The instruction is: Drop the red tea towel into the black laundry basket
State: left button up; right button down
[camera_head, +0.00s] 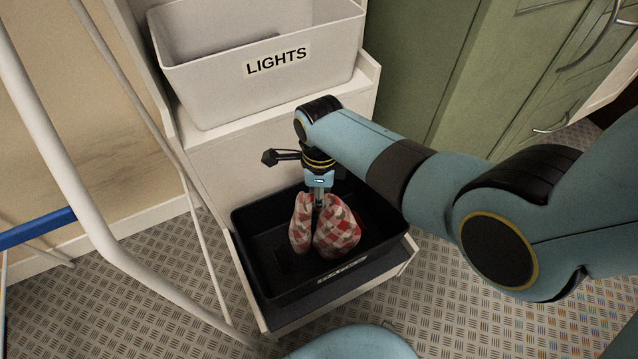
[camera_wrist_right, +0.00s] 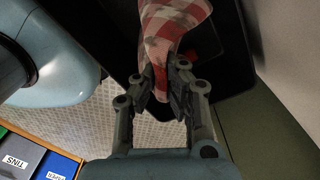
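The red-and-white checked tea towel (camera_head: 336,234) hangs bunched in two lobes from my right gripper (camera_head: 318,200), inside or just over the opening of the black laundry basket (camera_head: 262,262). I cannot tell whether the towel touches the basket floor. The basket stands on the low shelf of a white unit, with a label on its front too small to read. In the right wrist view, the gripper (camera_wrist_right: 163,88) has its fingers closed on a narrow pinch of the towel (camera_wrist_right: 170,28). My left gripper is not in view.
A white bin (camera_head: 225,80) marked LIGHTS sits on the shelf above the basket. White rails (camera_head: 100,215) stand at the left. Green cabinets (camera_head: 500,90) are behind my right arm. Labelled bins (camera_wrist_right: 58,166) show in the wrist view.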

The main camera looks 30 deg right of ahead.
pick_arm(q)
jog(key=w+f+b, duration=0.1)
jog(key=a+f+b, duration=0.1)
jog(key=b, duration=0.1)
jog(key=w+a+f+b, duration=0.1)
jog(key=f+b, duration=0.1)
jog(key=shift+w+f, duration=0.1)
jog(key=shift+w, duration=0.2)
pick_arm(e)
notch_tip(320, 180, down, 8)
jog(key=c, duration=0.9)
grip_release()
pick_arm(q)
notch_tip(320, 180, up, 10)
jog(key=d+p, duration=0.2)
jog(key=p, duration=0.9)
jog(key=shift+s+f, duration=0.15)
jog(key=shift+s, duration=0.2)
pick_arm(e)
jog(key=shift+o, duration=0.2)
notch_tip(320, 180, up, 12)
